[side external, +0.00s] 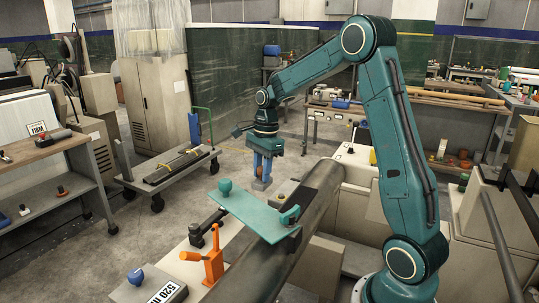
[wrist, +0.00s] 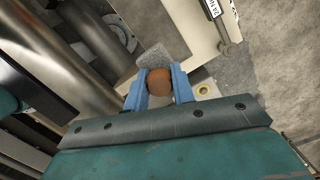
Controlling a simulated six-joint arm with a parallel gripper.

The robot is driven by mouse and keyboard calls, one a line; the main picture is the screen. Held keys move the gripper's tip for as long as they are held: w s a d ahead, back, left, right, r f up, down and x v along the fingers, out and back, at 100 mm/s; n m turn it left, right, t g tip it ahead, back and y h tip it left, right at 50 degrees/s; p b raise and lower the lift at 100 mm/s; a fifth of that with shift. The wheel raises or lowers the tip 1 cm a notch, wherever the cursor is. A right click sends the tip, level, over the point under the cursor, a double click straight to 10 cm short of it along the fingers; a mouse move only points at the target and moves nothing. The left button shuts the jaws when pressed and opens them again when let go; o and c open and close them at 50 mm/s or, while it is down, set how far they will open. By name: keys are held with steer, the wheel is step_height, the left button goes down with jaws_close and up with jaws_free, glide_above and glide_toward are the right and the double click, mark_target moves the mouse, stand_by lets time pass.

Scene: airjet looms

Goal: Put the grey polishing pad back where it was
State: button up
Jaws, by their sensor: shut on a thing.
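My gripper (side external: 262,175) points down with its two blue fingers beyond the teal plate, near the far end of the machine. It is shut on the grey polishing pad (side external: 261,185), whose grey block shows at the fingertips. In the wrist view my gripper (wrist: 159,92) has a brown round knob between its fingers. The rough grey pad (wrist: 151,58) shows just past the knob, partly hidden by it and the fingers. I cannot tell whether the pad touches a surface below.
A teal plate (side external: 250,213) with a knob lies across the machine, near a large dark roller (side external: 322,205). An orange toggle clamp (side external: 212,264) stands in front. A yellow-ringed button (wrist: 203,90) is close right of the fingers. A cart with bars (side external: 177,166) stands left.

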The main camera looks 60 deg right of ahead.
steer(key=shift+f, duration=7.2)
steer(key=shift+f, duration=0.1)
steer(key=o, duration=1)
steer(key=shift+c, duration=0.2)
steer(key=r, duration=0.4)
steer(key=d+r, duration=0.1)
steer(key=r, duration=0.7)
steer(key=shift+s+d, duration=0.15)
steer(key=shift+s, duration=0.1)
steer(key=shift+r, duration=0.1)
